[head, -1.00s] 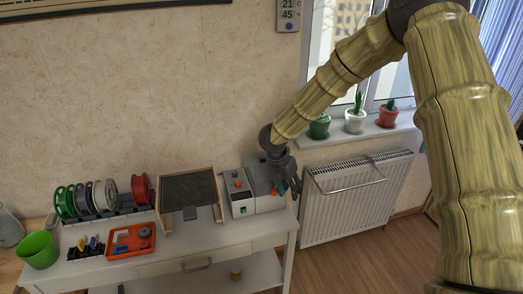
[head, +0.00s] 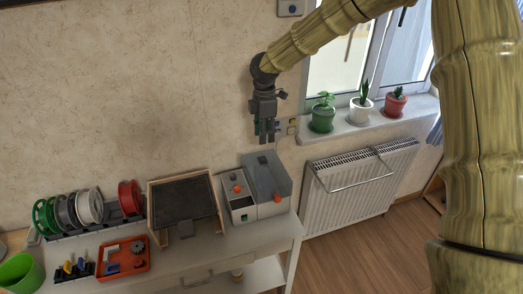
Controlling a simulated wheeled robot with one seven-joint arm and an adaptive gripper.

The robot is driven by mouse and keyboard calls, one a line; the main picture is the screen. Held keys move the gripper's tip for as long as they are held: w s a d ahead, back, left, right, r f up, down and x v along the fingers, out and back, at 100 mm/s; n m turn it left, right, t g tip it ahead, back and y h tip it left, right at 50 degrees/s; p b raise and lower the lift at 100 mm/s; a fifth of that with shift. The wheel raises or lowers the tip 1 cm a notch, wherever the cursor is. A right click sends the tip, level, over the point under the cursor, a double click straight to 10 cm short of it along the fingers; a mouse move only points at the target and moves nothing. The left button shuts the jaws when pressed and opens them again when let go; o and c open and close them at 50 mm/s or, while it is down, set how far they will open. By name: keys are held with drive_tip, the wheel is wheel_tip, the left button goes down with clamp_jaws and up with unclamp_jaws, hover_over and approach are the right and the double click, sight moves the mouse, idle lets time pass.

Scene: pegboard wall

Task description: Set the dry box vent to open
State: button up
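A grey and white box that looks like the dry box (head: 268,178) stands at the right end of the white table. It has a grey lid part on the right and a lower white front part with a small dark display (head: 243,203). Orange knobs show on its white part (head: 237,188) and on its front right side (head: 276,198); which one is the vent, and its setting, is too small to tell. My gripper (head: 265,138) hangs pointing down in front of the wall, above the box and apart from it. It appears empty; its finger gap is unclear.
A dark-topped wooden frame (head: 185,205) stands just left of the box. Further left are a spool rack (head: 85,212), a red tray (head: 123,258) and a green cup (head: 20,273). A radiator (head: 358,185) and a sill with potted plants are right.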

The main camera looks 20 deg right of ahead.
sight(263, 158)
wheel_tip(263, 158, down, 10)
drive_tip(key=p, duration=0.3)
drive_tip(key=shift+a+p, duration=0.15)
drive_tip(key=shift+p, duration=0.15)
drive_tip(key=shift+s, duration=0.1)
clamp_jaws()
